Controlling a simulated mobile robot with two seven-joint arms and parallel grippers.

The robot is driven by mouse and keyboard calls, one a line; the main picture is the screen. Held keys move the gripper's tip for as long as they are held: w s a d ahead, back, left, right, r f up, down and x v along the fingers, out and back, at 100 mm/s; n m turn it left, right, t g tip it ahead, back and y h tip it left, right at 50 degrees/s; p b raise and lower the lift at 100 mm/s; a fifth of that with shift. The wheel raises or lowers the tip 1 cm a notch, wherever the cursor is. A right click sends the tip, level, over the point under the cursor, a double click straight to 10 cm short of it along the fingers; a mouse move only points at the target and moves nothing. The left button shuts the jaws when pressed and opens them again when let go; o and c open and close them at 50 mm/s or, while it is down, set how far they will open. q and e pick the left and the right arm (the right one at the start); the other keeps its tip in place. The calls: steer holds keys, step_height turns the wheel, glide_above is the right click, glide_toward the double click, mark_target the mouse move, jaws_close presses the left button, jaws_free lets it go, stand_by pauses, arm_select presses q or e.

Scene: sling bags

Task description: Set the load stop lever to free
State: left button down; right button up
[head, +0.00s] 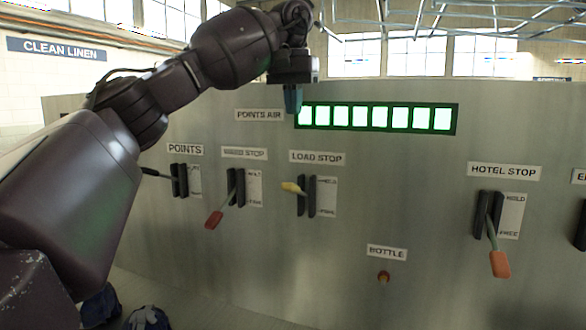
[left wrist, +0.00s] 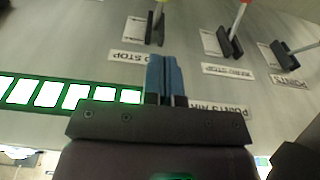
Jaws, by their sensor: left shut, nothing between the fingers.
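The load stop lever (head: 292,187) has a yellow handle and a dark double-plate mount under a LOAD STOP label (head: 317,158). Its handle points out to the left, near the upper part of the mount, closer to the HOLD mark than to the FREE mark on the plate (head: 327,196). My left gripper (head: 293,100) has blue fingers, shut and empty. It is above the lever, near the POINTS AIR label, apart from the handle. In the left wrist view, the shut fingers (left wrist: 165,75) point towards the lever's mount (left wrist: 155,30); its yellow tip is cut off at the top edge. My right gripper is not in view.
A red-handled lever (head: 214,219) and the black POINTS lever (head: 157,173) stand to the left. The orange-handled HOTEL STOP lever (head: 499,264) hangs low on the right. A green-lit display (head: 457,120) is beside my gripper. A BOTTLE knob (head: 384,277) sits below.

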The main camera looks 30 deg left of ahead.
arm_select(q)
glide_above(298, 191)
steer(key=a, duration=0.1)
steer(key=f, duration=1.2)
steer(key=shift+w+a+f, duration=0.1)
steer(key=shift+w+a, duration=0.05)
steer(key=shift+a, duration=0.05)
steer(key=shift+s+d+f, duration=0.1)
steer(key=shift+s+f, duration=0.2)
steer(key=shift+f, duration=0.35)
steer(key=shift+f, duration=0.1)
